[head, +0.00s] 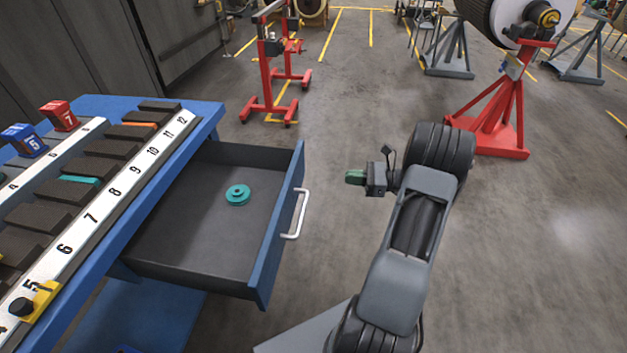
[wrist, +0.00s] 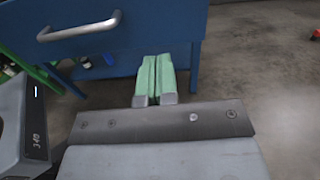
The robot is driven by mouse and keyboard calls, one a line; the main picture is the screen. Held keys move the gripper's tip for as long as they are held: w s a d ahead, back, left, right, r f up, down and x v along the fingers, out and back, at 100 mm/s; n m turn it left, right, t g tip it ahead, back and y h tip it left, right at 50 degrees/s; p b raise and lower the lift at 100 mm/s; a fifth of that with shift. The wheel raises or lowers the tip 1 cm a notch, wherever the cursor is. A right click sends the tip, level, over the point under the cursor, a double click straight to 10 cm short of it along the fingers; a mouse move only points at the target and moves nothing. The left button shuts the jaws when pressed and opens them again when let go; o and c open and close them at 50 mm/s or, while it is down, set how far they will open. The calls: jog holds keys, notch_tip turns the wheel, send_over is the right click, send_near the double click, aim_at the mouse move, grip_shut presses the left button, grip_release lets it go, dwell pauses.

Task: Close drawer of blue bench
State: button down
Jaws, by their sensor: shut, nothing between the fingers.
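The blue bench (head: 208,122) stands at the left in the head view. Its drawer (head: 268,255) is pulled out and open, with a dark grey inside and a silver handle (head: 297,213) on its blue front. A teal round part (head: 237,194) lies in the drawer. My gripper (head: 353,177) is to the right of the handle, apart from it, with green fingers shut and empty. In the wrist view, the green fingertips (wrist: 156,60) show in front of the blue drawer front (wrist: 150,32), with the silver handle (wrist: 80,27) at upper left.
Numbered slots with dark blocks line the bench top, with a red block (head: 60,115) and a blue block (head: 25,140) on it. Red stands (head: 268,95) and a red rotor stand (head: 497,120) are farther back. The floor around my gripper is clear.

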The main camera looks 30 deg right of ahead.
send_near(300, 172)
jog(key=shift+m+t, duration=0.3)
jog(key=shift+t, duration=0.1)
jog(key=x, duration=0.7)
jog(key=shift+w+a+f+b, duration=0.2)
jog(key=shift+f+b, duration=0.1)
jog(key=shift+f, duration=0.1)
